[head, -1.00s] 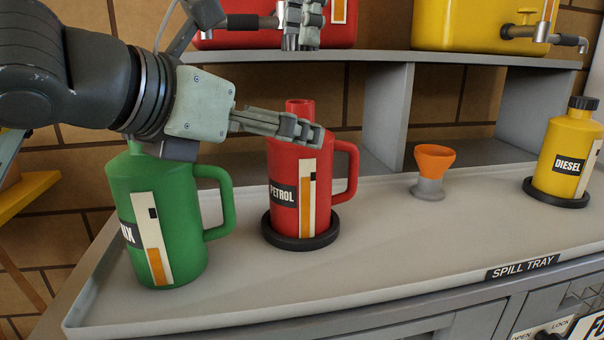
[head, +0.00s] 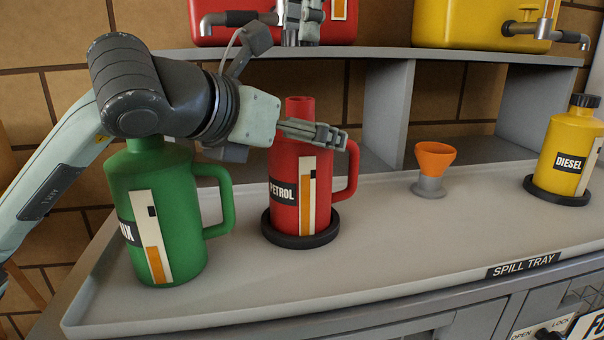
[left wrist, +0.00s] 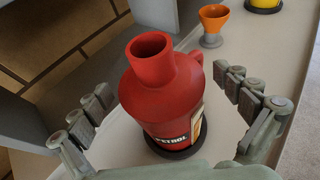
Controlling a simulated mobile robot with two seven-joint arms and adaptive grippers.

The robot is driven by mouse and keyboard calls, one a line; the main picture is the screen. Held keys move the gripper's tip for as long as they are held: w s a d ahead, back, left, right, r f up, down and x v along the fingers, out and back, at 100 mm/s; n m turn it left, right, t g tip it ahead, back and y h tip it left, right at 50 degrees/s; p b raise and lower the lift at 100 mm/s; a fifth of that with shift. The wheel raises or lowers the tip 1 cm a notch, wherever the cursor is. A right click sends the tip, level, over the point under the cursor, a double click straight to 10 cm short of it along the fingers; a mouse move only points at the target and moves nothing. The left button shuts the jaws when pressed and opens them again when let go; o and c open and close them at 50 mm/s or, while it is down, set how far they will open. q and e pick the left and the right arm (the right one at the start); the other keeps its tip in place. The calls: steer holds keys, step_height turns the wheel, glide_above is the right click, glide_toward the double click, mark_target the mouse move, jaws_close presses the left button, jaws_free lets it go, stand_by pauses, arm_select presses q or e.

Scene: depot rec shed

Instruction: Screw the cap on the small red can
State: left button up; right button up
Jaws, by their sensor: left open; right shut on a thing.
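The small red can (head: 284,205), labelled PETROL, stands upright on a round black base; its neck is open and bare. It also shows in the left wrist view (left wrist: 160,95). My left gripper (head: 330,137) is open at the can's upper body; in the wrist view its fingers (left wrist: 165,105) are spread on both sides of the can, with gaps to it. My right gripper (head: 302,38) shows at the top, above and behind the can's neck. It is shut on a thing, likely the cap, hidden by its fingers.
A green can (head: 183,235) stands left, below my left arm. An orange funnel (head: 435,160) and a yellow DIESEL can (head: 562,150) stand right on the spill tray (head: 400,250). A shelf (head: 460,57) behind holds a red tank (head: 345,30) and a yellow tank (head: 460,25) with taps.

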arm_select(q)
steer(key=shift+w+d+f, duration=0.2)
steer(key=shift+w+d, duration=0.05)
steer(key=shift+w, duration=0.1)
steer(key=c, duration=1.7)
arm_select(e)
steer(key=shift+f, duration=2.5)
